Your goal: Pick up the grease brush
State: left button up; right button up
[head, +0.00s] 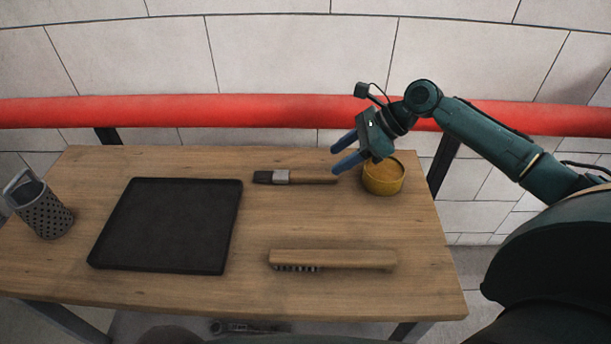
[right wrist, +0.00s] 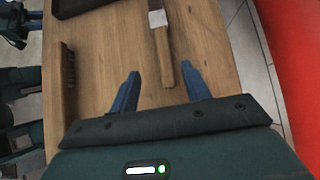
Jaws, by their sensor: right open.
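The grease brush (head: 297,177) lies flat on the wooden table, dark bristles to the left, a metal band, and a wooden handle to the right. It also shows in the right wrist view (right wrist: 163,50), with its handle end toward my gripper. My right gripper (head: 333,161) is open and empty, with blue fingers pointing left near the handle end. In the right wrist view (right wrist: 158,82) the handle end lies between the two fingertips in the picture; I cannot tell the height gap. My left gripper does not show in the head view.
A yellow tin (head: 384,178) stands just below my right gripper. A wire brush (head: 332,259) lies at the front of the table (head: 420,285). A black tray (head: 168,225) and a perforated metal cup (head: 40,207) are at the left. A red pipe (head: 250,110) runs along the wall behind.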

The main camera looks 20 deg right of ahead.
aim_at(314, 174)
jog(key=x, duration=0.7)
jog(key=shift+w+d+f+b, duration=0.1)
jog(key=shift+w+f+b, duration=0.15)
jog(key=shift+f+b, duration=0.1)
jog(key=shift+r, duration=0.1)
grip_shut()
notch_tip(314, 174, up, 10)
jog(key=p, duration=0.1)
dwell(0.5)
